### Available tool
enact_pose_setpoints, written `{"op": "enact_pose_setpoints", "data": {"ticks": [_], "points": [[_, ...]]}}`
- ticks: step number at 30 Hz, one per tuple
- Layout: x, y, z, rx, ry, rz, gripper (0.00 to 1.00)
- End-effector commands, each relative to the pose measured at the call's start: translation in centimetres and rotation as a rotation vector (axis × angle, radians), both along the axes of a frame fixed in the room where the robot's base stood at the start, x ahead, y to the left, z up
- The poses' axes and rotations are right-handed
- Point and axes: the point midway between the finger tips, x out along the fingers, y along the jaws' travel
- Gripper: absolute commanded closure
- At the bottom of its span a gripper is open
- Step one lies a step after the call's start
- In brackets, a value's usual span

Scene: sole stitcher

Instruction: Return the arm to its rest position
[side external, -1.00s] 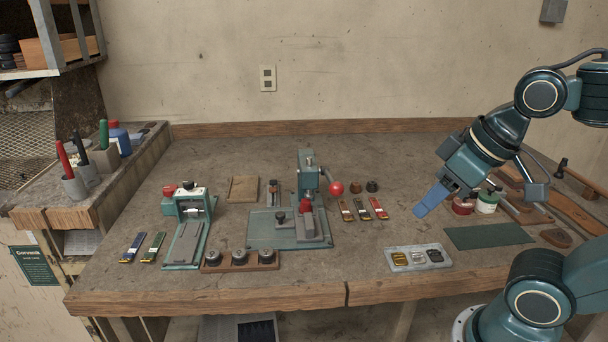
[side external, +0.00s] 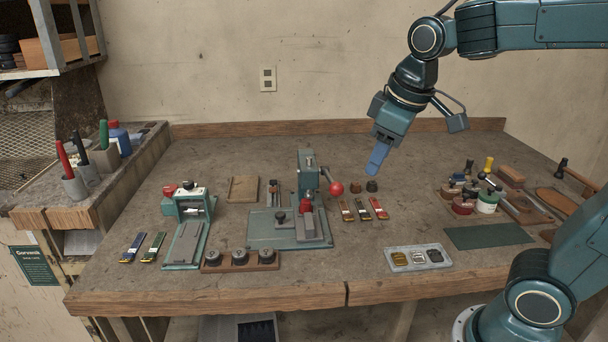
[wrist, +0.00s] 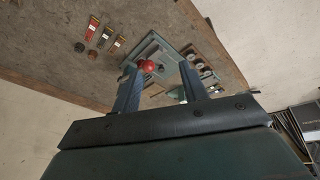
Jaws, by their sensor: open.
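My gripper (side external: 377,160) hangs in the air above the back right part of the bench, pointing down and slightly left, to the right of the press. In the wrist view my gripper (wrist: 157,90) shows two blue fingers spread apart with nothing between them. Beyond the fingers is the green press (wrist: 173,62) with its red ball knob (wrist: 147,66). The press also stands upright in the side view (side external: 308,175).
The bench (side external: 380,270) carries a small stitcher (side external: 190,215) at left and a grey tray (side external: 418,258) at front right. Several coloured strips (side external: 362,210) lie below my gripper. Jars and tools (side external: 487,200) crowd the right side. The air around my gripper is clear.

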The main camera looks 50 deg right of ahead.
Motion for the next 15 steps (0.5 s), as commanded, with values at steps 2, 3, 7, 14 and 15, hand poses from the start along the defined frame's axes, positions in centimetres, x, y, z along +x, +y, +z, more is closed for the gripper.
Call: {"op": "enact_pose_setpoints", "data": {"ticks": [2, 3, 7, 14, 15], "points": [[1.4, -0.2, -0.1, -0.013, 0.023, 0.019, 0.56], [2.1, -0.2, -0.1, -0.02, 0.033, 0.029, 0.56], [4.1, -0.5, -0.3, -0.039, 0.067, 0.061, 0.56], [7.8, -0.9, -1.1, -0.07, 0.125, 0.117, 0.56], [8.4, -1.0, -1.4, -0.075, 0.137, 0.127, 0.56]]}}
